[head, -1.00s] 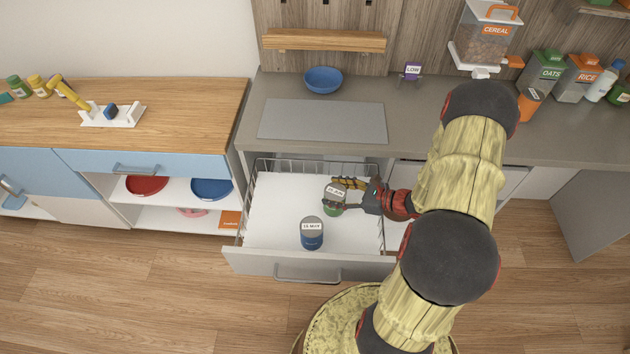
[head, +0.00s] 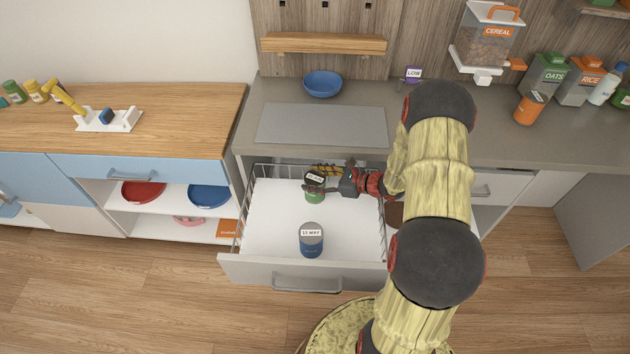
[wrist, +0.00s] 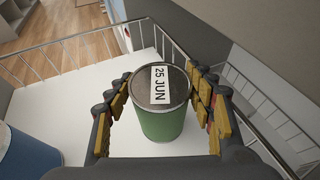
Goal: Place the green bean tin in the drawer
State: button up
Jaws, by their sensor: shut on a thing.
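The green bean tin (head: 314,195) has a dark lid with a "25 JUN" label and is upright inside the open drawer (head: 270,222), towards its back. It also shows in the wrist view (wrist: 160,122). My gripper (head: 318,181) is shut on the tin, with a finger on either side of it in the wrist view (wrist: 162,95). I cannot tell whether the tin's base touches the drawer floor. A blue tin (head: 311,242) labelled "15 MAY" stands in the drawer near its front; part of it shows at the left of the wrist view (wrist: 22,152).
Wire rails (head: 240,205) edge the drawer's sides and back. The grey counter (head: 420,130) lies above it, with a blue bowl (head: 322,83) and a grey mat (head: 322,125). The drawer's left floor is clear. A wooden-topped cabinet (head: 190,110) stands to the left.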

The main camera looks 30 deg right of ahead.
jog(key=o, duration=1.6)
jog(key=shift+r, duration=0.2)
jog(key=p+v, duration=0.4)
jog(key=v, duration=0.8)
